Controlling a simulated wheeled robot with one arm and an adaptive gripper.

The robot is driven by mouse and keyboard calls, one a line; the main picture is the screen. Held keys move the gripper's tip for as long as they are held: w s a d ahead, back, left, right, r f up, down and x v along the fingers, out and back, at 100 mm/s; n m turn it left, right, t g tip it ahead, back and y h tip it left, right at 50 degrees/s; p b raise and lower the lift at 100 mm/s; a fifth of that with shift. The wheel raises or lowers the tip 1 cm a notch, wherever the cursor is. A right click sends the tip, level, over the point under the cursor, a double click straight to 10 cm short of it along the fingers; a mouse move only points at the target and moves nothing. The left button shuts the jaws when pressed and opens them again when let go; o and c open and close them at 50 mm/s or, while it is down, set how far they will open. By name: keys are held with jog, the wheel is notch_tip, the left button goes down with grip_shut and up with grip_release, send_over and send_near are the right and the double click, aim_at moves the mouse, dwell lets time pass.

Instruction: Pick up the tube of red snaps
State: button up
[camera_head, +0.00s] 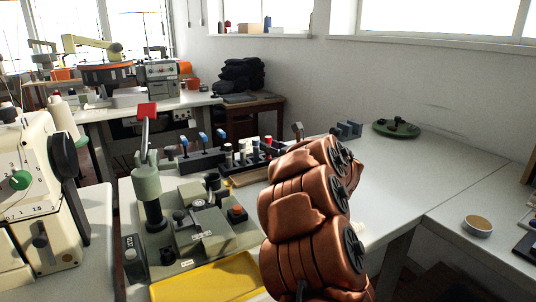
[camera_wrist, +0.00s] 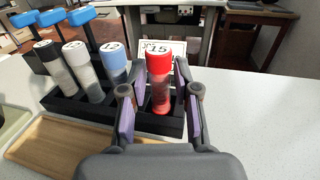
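The tube of red snaps (camera_wrist: 160,85), with a red cap, stands upright in the right-hand slot of a black rack (camera_wrist: 115,122) in the wrist view. My gripper (camera_wrist: 160,97) is open, with one finger on each side of the tube. Gaps show between the finger pads and the tube, and I cannot tell how deep the fingers reach around it. In the head view my copper-coloured arm hides most of the gripper.
A black-capped tube (camera_wrist: 52,65), a white-capped tube (camera_wrist: 83,70) and a light blue tube (camera_wrist: 114,65) stand left of the red one. A wooden tray (camera_wrist: 45,145) lies in front. A snap press (camera_head: 150,185) stands left; the right tabletop (camera_head: 430,170) is mostly clear.

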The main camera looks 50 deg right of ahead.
jog(key=shift+w+r, duration=0.1)
jog(key=shift+w, duration=0.4)
grip_shut()
jog(key=shift+r, duration=0.1)
